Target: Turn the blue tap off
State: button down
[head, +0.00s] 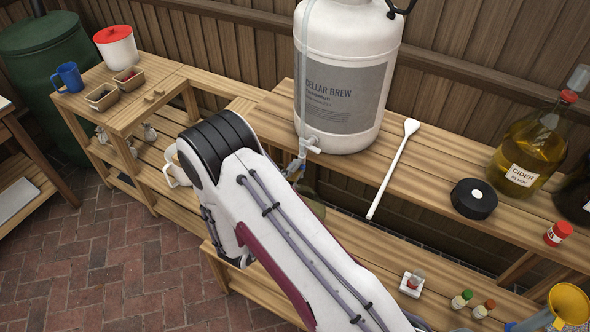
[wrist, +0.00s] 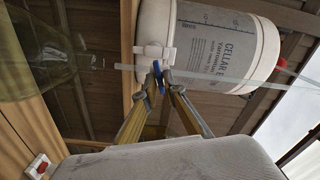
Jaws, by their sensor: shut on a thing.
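The white Cellar Brew vessel (head: 345,75) stands on the upper wooden shelf, with a white spout (head: 312,144) low on its front. In the wrist view the vessel (wrist: 215,45) appears turned on its side, and the blue tap (wrist: 157,72) shows at its white spout fitting. My gripper (wrist: 163,84) is at the tap, its two fingertips closed on the blue handle from either side. In the head view my arm covers most of the gripper, and the tap is barely visible. I cannot tell the handle's exact angle.
A clear tube (wrist: 225,71) crosses beside the vessel. A glass bottle (wrist: 40,55) is near the gripper in the wrist view. A white spoon (head: 393,170), a black lid (head: 474,198) and a cider jug (head: 528,150) are right of the vessel. Small bottles (head: 462,299) stand on the lower shelf.

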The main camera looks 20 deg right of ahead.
jog(key=m, duration=0.4)
jog(key=shift+f+m, duration=0.15)
jog(key=shift+m, duration=0.15)
dwell(0.5)
jog(key=c, duration=2.2)
grip_release()
jog(key=shift+c, duration=0.2)
jog(key=shift+s+a, duration=0.1)
jog(key=v, duration=1.1)
jog(key=shift+s+a, duration=0.25)
jog(key=shift+s, duration=0.05)
